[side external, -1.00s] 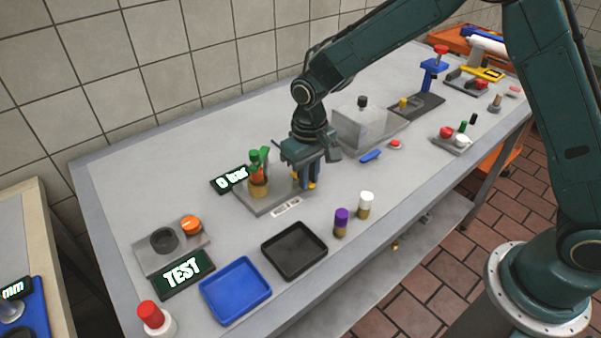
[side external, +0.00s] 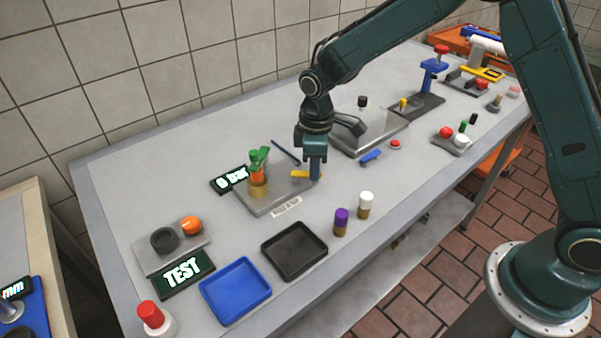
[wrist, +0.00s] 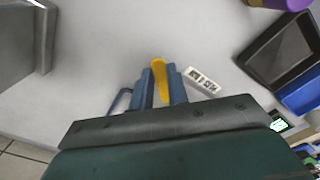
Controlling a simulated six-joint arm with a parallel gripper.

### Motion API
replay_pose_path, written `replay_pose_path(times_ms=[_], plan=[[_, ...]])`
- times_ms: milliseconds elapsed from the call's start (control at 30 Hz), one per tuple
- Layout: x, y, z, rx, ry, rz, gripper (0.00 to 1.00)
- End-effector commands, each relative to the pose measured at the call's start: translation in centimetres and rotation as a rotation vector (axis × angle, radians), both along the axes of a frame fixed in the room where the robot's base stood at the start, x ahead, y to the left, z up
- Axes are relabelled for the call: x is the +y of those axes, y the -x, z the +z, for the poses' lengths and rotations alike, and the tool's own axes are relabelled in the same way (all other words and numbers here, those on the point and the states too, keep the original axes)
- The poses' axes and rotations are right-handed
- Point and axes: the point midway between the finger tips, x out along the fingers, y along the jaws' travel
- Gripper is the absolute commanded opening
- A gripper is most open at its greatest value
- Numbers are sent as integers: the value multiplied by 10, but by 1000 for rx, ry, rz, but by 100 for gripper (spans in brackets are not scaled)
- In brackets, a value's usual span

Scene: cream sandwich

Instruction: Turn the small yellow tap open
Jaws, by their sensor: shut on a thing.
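The small yellow tap handle (side external: 299,174) shows at the right end of the grey plate (side external: 270,207), beside a brass and orange fitting with a green top (side external: 258,172). My gripper (side external: 316,178) points down at the handle's right end. In the wrist view the yellow handle (wrist: 159,80) lies between the two blue fingers of my gripper (wrist: 160,84), which are shut on it. The tap's body under the handle is hidden by the fingers.
A display reading "0 bar" (side external: 231,179) stands left of the plate. A black tray (side external: 294,250) and a blue tray (side external: 236,290) lie in front. Purple-capped (side external: 341,222) and white-capped (side external: 365,205) bottles stand to the right. A grey box (side external: 372,132) is behind my gripper.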

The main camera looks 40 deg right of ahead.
Motion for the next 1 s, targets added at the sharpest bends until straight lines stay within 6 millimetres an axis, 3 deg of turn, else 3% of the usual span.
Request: replay_pose_path(times_ms=[600,1000], plan=[[-10,-22,1,-4,-1,567,0],[-11,-30,1,-6,0,757,0]])
